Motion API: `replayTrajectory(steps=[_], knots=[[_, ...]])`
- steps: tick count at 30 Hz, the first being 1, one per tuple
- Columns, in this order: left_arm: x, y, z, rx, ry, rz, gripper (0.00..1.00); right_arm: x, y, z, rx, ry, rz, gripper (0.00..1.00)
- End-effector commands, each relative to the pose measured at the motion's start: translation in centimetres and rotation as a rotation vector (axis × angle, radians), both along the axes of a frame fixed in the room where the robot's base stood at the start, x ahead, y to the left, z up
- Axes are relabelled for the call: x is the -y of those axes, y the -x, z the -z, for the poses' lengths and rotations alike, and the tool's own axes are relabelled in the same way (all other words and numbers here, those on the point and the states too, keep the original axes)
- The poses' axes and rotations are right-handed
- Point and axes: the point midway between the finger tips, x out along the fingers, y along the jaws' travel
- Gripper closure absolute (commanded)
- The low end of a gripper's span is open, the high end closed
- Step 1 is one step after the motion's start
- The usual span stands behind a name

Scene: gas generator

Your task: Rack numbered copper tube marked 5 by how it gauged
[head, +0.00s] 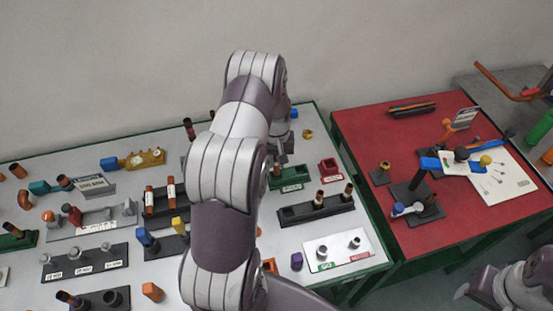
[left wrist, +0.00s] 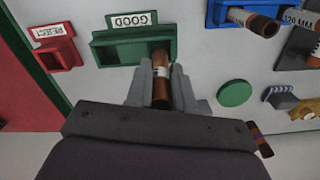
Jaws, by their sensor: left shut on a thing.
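My left gripper (left wrist: 158,92) is shut on a brown copper tube (left wrist: 160,78) with a white label; its number is unreadable. The tube's far end overlaps the green GOOD bin (left wrist: 105,52) in the left wrist view; whether it is inside the bin is unclear. The red REJECT bin (left wrist: 63,55) stands beside it. In the head view the green bin (head: 290,184) and red bin (head: 329,172) lie right of my left arm, which hides much of the table's middle. Only part of my right arm shows at the lower right; its gripper is not visible.
A go/no-go style board (head: 340,262) with two metal posts lies in front. A red table (head: 385,150) with tools stands to the right.

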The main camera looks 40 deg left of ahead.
Motion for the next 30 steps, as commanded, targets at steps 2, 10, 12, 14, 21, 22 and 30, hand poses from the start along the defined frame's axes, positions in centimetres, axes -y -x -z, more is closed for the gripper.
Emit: replayTrajectory(steps=[2,10,12,14,21,22,30], knots=[[0.0,0.0,0.1,0.0,0.0,0.0,1.0,0.0,0.0,0.1,0.0,0.0,0.0,0.57],[0.0,0.0,0.9,0.0,0.0,0.0,1.0,0.0,0.0,0.6,0.0,0.0,0.0,0.57],[0.0,0.0,1.1,0.0,0.0,0.0,1.0,0.0,0.0,0.8,0.0,0.0,0.0,0.57],[0.0,0.0,1.2,0.001,-0.001,0.0,1.0,0.0,0.0,0.9,0.0,0.0,0.0,0.57],[0.0,0.0,2.0,0.0,0.0,0.0,1.0,0.0,0.0,1.4,0.0,0.0,0.0,0.57],[0.0,0.0,2.1,0.0,0.0,0.0,1.0,0.0,0.0,1.4,0.0,0.0,0.0,0.57],[0.0,0.0,2.9,0.0,0.0,0.0,1.0,0.0,0.0,2.0,0.0,0.0,0.0,0.57]])
